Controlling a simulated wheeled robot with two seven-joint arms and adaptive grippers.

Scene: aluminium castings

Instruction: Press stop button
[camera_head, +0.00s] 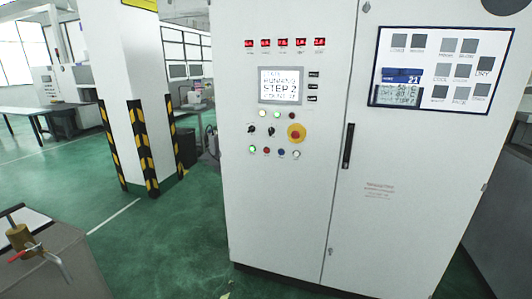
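A tall light-grey control cabinet (290,210) stands in front of me. On its left door is a large red mushroom button on a yellow round plate (296,133). Below it is a row of small buttons: a lit green one (252,149), a red one (267,151), a blue one (281,152) and a white one (296,154). Their labels are too small to read, so I cannot tell which is marked stop. Two black selector knobs (251,130) sit left of the mushroom button. Neither of my grippers is in view.
A display (281,86) reading "STEP 2" sits above the buttons, under several red digital readouts (283,43). The right door has a black handle (348,146) and a panel (443,70). A pillar with striped guards (145,150) stands left. Green floor (165,235) is open between.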

